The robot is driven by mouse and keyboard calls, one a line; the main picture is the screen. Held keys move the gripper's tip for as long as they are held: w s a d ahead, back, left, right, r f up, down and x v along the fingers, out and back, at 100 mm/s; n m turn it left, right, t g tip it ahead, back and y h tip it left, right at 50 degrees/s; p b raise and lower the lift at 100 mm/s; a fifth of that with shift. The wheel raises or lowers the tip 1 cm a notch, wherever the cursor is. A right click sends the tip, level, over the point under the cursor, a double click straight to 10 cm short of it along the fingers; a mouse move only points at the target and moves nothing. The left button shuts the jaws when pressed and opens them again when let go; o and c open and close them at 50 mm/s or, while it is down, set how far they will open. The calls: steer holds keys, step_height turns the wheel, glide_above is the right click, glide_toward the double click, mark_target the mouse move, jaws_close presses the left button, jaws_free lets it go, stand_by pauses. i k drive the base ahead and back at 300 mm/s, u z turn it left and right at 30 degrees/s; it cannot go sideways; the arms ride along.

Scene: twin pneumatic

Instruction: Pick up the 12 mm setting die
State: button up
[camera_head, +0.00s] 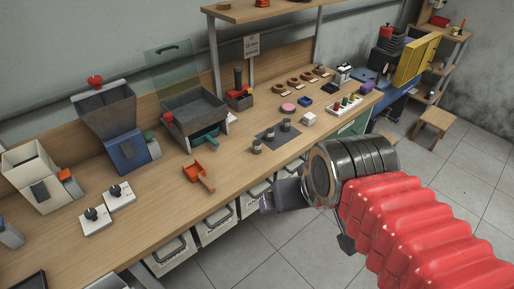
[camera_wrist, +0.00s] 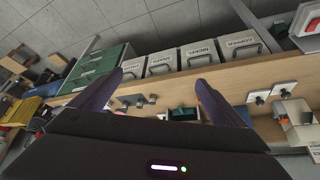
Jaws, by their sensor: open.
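Small grey cylindrical dies (camera_head: 257,146) stand upright in a row on a dark mat (camera_head: 266,139) on the wooden bench in the head view. No size marking on them is readable, so I cannot tell which is the 12 mm one. In the wrist view the dark mat (camera_wrist: 130,100) and small grey pieces (camera_wrist: 153,98) show between my fingers, beyond them. My gripper (camera_head: 268,203) is off the bench's front edge, apart from the dies. Its two spread fingers (camera_wrist: 155,84) also show in the wrist view, with nothing held between them.
Labelled white bins (camera_head: 217,224) sit below the bench's front edge. An orange scoop (camera_head: 198,175) lies left of the mat. A grey hopper with a green drawer (camera_head: 205,138) stands behind it.

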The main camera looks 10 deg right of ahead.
mark_target(256, 143)
steer(key=u, duration=4.1)
steer(key=k, duration=0.95)
steer(key=u, duration=0.05)
